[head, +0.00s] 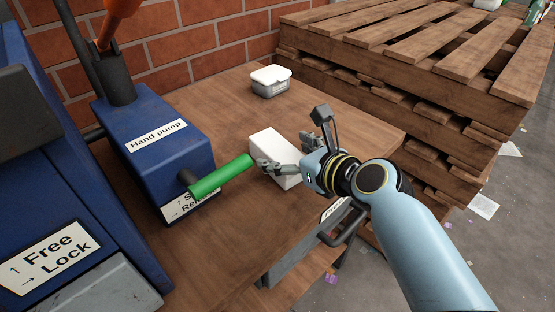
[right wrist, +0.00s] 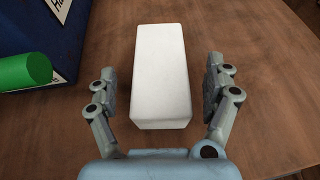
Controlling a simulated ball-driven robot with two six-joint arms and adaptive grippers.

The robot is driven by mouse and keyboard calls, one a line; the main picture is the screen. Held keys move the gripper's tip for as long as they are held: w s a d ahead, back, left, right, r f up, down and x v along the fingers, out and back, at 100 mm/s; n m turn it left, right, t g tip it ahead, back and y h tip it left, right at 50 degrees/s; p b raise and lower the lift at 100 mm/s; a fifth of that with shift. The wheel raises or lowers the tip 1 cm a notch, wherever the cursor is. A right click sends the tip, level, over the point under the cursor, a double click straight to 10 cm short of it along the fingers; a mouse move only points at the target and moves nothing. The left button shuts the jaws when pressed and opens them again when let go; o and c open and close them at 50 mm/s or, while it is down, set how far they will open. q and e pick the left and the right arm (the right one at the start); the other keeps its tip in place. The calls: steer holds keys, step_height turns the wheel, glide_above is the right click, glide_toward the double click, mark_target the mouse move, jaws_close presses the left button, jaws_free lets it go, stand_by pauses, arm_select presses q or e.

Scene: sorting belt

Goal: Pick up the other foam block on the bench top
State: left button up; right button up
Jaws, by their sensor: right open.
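A white foam block (head: 275,153) lies on the wooden bench top (head: 240,95), to the right of the blue hand pump. My right gripper (head: 288,153) is over the block, its fingers open on either side. In the right wrist view the white foam block (right wrist: 161,75) lies lengthwise between the two open fingers of my right gripper (right wrist: 162,85), with a gap on each side. The gripper looks empty. Only one foam block shows. My left gripper is not in view.
A blue hand pump (head: 155,135) with a green handle (head: 220,177) stands close to the block's left. Stacked wooden pallets (head: 430,75) stand to the right. A brick wall (head: 215,35) is behind.

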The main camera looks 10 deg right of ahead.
steer(key=shift+x, duration=1)
steer(key=shift+c, duration=0.3)
steer(key=c, duration=0.8)
steer(key=shift+o, duration=0.2)
steer(key=shift+r, duration=0.1)
